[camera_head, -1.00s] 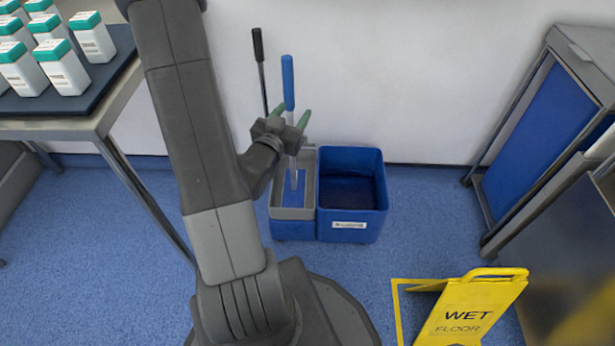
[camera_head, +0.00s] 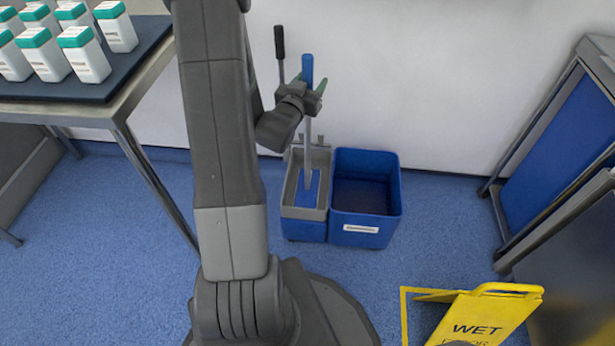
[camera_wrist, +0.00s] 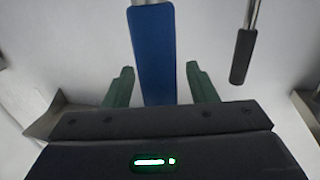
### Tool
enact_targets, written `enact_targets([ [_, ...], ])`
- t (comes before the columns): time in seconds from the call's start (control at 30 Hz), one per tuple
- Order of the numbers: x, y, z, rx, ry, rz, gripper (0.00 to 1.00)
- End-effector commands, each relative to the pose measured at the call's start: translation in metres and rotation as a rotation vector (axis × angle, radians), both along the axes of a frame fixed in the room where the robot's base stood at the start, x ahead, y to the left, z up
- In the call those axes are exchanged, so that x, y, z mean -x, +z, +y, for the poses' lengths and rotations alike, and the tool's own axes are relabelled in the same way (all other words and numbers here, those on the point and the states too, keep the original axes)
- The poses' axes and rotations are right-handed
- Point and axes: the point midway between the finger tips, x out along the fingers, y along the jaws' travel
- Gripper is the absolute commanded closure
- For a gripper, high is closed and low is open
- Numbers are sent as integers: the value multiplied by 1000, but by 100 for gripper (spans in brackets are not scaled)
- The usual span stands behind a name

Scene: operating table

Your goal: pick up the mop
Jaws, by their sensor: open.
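The mop (camera_head: 308,130) stands upright in the grey wringer compartment of the bucket, with a blue grip at its top and a blue head at the bottom. My gripper (camera_head: 308,84) is open, just below the top of the blue grip in the head view. In the wrist view the blue mop grip (camera_wrist: 155,55) stands upright between the two green fingers of my gripper (camera_wrist: 160,85), with a gap on both sides.
A black-handled lever (camera_head: 279,45) rises behind the mop and also hangs at the right in the wrist view (camera_wrist: 242,57). A blue bucket (camera_head: 367,205) adjoins the wringer. A yellow wet-floor sign (camera_head: 490,315) stands front right. A table with bottles (camera_head: 125,100) is left, a blue cart (camera_head: 555,150) right.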

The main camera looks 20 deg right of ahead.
Motion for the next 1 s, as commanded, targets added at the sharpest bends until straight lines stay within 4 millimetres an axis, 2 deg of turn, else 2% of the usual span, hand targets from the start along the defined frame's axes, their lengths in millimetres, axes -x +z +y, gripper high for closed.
enact_targets([
  [0.23, -2, 0, -2, 1, 0, -1, 48],
  [0.27, -2, 0, -2, 0, 0, 0, 52],
  [0.4, -2, 0, -2, 0, 0, 0, 80],
  [0.5, -2, 0, -2, 0, 0, 0, 97],
  [0.77, -2, 3, -2, 1, 0, -3, 96],
  [0.87, -2, 12, -2, 2, 0, -5, 96],
  [1.0, -2, 37, -2, 4, 1, -8, 96],
])
